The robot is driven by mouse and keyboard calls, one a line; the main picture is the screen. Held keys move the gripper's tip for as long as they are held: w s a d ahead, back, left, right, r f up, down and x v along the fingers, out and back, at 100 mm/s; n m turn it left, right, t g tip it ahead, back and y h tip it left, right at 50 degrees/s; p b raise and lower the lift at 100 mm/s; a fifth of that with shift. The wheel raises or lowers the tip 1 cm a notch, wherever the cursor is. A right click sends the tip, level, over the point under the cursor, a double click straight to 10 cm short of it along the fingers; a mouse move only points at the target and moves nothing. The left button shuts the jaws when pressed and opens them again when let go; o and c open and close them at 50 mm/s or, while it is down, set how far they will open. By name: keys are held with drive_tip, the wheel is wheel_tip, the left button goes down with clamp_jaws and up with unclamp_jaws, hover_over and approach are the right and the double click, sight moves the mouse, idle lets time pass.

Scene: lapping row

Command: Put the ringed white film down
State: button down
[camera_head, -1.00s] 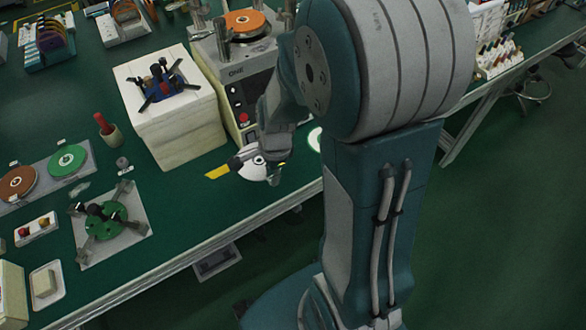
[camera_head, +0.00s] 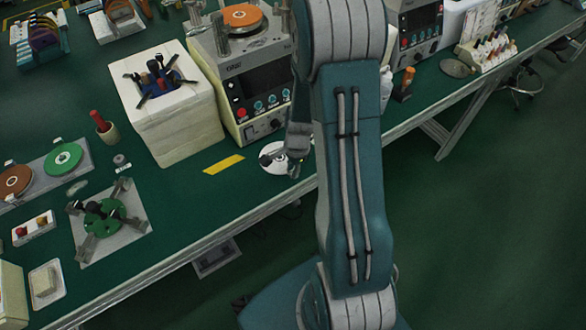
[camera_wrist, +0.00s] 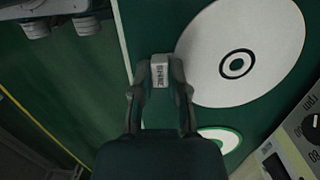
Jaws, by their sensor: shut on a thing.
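The ringed white film is a flat white disc with a black ring around its centre (camera_wrist: 205,70). A small pale lettered tab (camera_wrist: 160,72) sits at its left edge in the wrist view and appears to belong to it. My gripper (camera_wrist: 160,85) is shut on this tab, with the disc reaching out to the right of the fingers. In the head view the film (camera_head: 270,155) shows beside my gripper (camera_head: 294,166), above or on the green bench near its front edge; I cannot tell if it touches. My gripper partly covers it there.
A green-edged white disc (camera_wrist: 218,137) lies close by in the wrist view. A yellow strip (camera_head: 223,164) is left of the film. A machine with knobs (camera_head: 250,85) stands behind it, beside a white box (camera_head: 170,125). The bench (camera_head: 215,190) is bare in front of the strip.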

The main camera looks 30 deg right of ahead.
drive_tip(key=c, duration=0.6)
unclamp_jaws()
drive_tip(key=shift+d, duration=0.15)
drive_tip(key=shift+c, duration=0.2)
wheel_tip(320, 180, up, 12)
drive_tip(key=d, duration=0.1)
drive_tip(key=s+a+r+n+t, duration=0.3)
drive_tip(key=s+a+r+n, duration=0.3)
drive_tip(key=r, duration=0.4)
drive_tip(key=s+a+r+n+t+h, duration=0.1)
drive_tip(key=s+a+r+n+t, duration=0.1)
drive_tip(key=s+a+r+n, duration=0.5)
drive_tip(key=shift+s+a+r+n+t, duration=0.15)
drive_tip(key=shift+s+r+n+t, duration=0.25)
drive_tip(key=shift+r+n, duration=1.45)
drive_tip(key=shift+f+n, duration=0.45)
